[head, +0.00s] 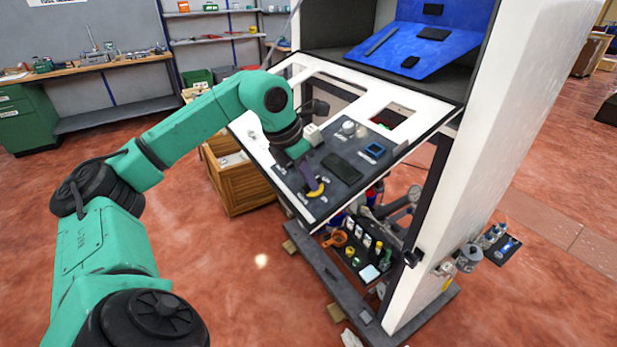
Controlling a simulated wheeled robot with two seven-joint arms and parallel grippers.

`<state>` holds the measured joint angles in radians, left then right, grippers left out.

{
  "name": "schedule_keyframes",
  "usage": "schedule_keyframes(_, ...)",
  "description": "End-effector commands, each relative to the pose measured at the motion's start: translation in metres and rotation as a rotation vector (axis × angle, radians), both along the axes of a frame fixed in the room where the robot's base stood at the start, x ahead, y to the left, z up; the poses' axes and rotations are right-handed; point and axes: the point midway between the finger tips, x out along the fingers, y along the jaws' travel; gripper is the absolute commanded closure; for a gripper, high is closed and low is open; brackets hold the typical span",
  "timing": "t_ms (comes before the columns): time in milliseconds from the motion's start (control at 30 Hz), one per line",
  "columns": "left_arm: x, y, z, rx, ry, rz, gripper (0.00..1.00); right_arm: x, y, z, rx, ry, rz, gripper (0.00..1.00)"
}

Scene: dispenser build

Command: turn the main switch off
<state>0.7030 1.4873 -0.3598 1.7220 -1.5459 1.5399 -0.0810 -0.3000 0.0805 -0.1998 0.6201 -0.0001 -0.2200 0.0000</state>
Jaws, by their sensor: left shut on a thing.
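The main switch (317,189) appears as a small yellow piece on the dark section of the sloping panel, near its lower left edge. My left gripper (312,184) reaches down to the panel from the upper left and is shut on the main switch. The fingers and wrist hide most of the switch, so I cannot tell which way its handle is turned. My right gripper is not in view.
The sloping panel (408,132) has a white frame and carries a round white knob (348,128), a blue-framed display (374,149) and a dark plate (342,167). Below is a black tray (358,262) of small parts.

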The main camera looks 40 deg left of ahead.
Motion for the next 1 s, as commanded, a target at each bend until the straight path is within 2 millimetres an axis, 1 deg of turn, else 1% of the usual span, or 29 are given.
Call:
schedule_keyframes(300, 0.001, 0.001, 0.002, -0.002, -0.007, 0.005, 1.0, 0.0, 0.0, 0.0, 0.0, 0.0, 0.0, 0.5)
schedule_keyframes(333, 0.001, 0.001, 0.002, -0.002, -0.007, 0.005, 0.81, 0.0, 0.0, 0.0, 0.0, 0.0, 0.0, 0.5)
schedule_keyframes(367, 0.001, 0.001, 0.002, -0.002, -0.007, 0.004, 0.7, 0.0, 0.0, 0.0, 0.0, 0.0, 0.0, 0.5)
schedule_keyframes(400, 0.001, 0.001, 0.002, -0.002, -0.007, 0.004, 0.55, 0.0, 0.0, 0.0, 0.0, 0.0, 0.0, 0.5)
schedule_keyframes(667, 0.0, 0.0, 0.001, -0.001, -0.003, 0.002, 0.55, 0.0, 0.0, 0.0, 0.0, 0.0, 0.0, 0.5)
schedule_keyframes(767, -0.001, 0.001, 0.004, -0.001, -0.003, 0.002, 0.55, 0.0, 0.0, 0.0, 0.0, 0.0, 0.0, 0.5)
schedule_keyframes(867, -0.005, 0.002, 0.017, -0.001, -0.006, 0.003, 0.55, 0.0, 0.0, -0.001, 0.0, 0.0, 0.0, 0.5)
schedule_keyframes(933, -0.011, 0.004, 0.033, -0.001, -0.008, 0.003, 0.55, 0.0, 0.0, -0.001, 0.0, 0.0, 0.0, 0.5)
schedule_keyframes(1000, -0.018, 0.006, 0.054, -0.003, -0.01, 0.003, 0.55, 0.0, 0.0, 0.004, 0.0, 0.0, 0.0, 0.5)
